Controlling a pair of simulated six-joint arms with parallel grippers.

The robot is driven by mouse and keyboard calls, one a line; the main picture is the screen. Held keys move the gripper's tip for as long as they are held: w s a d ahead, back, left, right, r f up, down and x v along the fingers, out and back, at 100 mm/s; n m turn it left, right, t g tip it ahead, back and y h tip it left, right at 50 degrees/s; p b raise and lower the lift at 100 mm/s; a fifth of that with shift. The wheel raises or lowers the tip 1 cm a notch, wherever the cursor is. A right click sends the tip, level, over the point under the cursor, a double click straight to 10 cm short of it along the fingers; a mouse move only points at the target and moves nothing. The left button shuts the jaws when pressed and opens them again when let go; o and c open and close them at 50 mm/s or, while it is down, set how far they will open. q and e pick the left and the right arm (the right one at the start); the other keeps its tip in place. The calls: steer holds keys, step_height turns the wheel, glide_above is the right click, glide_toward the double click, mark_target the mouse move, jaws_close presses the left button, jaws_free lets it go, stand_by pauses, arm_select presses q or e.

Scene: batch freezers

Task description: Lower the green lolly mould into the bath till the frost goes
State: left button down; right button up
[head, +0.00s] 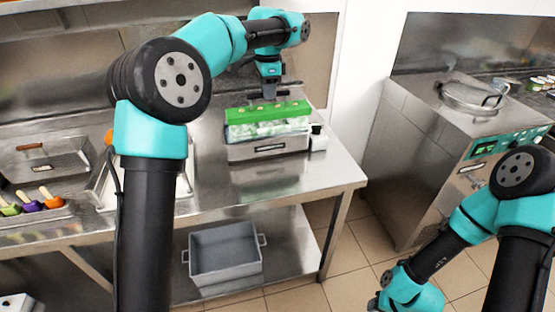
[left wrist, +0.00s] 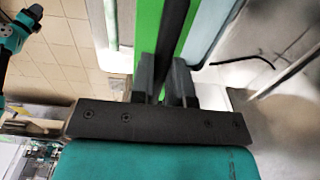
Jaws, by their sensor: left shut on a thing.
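The green lolly mould (head: 268,109) is at the steel bath (head: 270,150) on the counter, with its green top level and clear of the bath's rim. White, frosty-looking patches show on its sides below the green top. I cannot tell how far its lower part is inside the bath. My left gripper (head: 268,96) is above the mould, shut on it. In the left wrist view the fingers (left wrist: 167,82) close on a dark bar across the mould's green top (left wrist: 146,35). My right arm is at the lower right; its fingers are out of frame.
A small dark-and-white item (head: 318,138) stands close to the bath's right side. Coloured lollies (head: 28,203) lie in a tray at the left. A grey tub (head: 226,255) sits on the lower shelf. The counter in front of the bath is clear.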

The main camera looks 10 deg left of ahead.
arm_select(q)
steer(key=w+a, duration=0.4)
steer(key=w, duration=0.3)
steer(key=shift+w+a, duration=0.15)
steer(key=shift+w, duration=0.25)
stand_by(0.5)
steer(key=shift+f, duration=0.45)
stand_by(1.0)
step_height(320, 180, down, 10)
steer(key=shift+r, duration=0.2)
stand_by(2.0)
stand_by(2.3)
